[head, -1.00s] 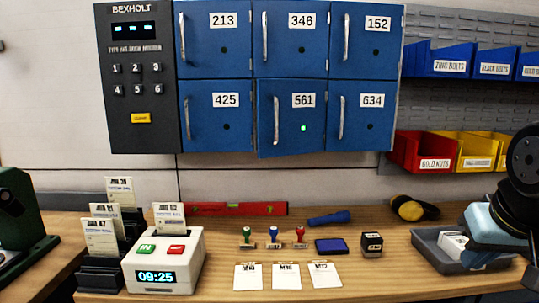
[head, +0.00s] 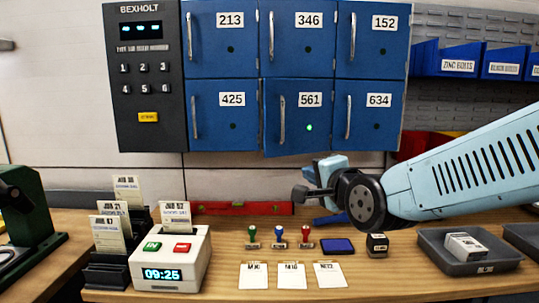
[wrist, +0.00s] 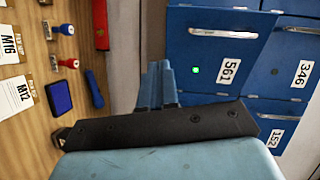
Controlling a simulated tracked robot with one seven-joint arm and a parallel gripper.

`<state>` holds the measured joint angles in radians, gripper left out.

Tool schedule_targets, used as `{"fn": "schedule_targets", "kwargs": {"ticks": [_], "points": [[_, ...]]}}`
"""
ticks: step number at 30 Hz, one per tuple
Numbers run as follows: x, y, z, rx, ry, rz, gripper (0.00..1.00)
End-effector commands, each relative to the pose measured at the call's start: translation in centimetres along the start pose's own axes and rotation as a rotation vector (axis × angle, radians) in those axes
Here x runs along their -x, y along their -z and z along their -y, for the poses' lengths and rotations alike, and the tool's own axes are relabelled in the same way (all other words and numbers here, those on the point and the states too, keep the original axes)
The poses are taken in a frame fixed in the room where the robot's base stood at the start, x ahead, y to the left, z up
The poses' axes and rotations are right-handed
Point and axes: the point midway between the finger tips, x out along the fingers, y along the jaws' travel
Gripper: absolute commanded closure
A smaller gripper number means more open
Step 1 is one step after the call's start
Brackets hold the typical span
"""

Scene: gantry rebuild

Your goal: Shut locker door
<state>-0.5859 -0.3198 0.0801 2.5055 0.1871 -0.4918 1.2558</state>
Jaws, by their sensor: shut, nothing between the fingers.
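The locker door 561 (head: 312,138) is a blue door with a silver handle and a lit green light, in the middle of the lower row. It stands slightly ajar, its lower edge out of line with the doors beside it. In the wrist view this door (wrist: 212,70) shows sideways with its handle. My gripper (head: 311,174) is below the door in the head view, apart from the handle. In the wrist view its light-blue fingers (wrist: 160,70) are together and empty, beside the door's bottom edge. The exact gap between fingers and door is unclear.
Closed doors 425 (head: 226,117) and 634 (head: 376,117) flank it. A keypad panel (head: 148,80) is at left. Below, the bench holds stamps (head: 279,238), cards (head: 291,276), a time clock (head: 172,262) and a grey tray (head: 440,250). A red level (head: 225,208) lies behind.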

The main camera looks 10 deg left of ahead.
Motion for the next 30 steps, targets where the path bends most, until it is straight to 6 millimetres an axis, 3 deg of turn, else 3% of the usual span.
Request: {"fn": "schedule_targets", "kwargs": {"ticks": [3,7,14,30], "points": [[-0.8,-2.1,0.9,-0.104,0.075,0.022,1.0],[-1.1,-3.1,1.6,-0.169,0.122,0.033,1.0],[-2.5,-3.3,2.0,-0.186,0.134,0.035,1.0],[-10.0,-3.4,2.9,-0.184,0.131,0.034,1.0]]}}
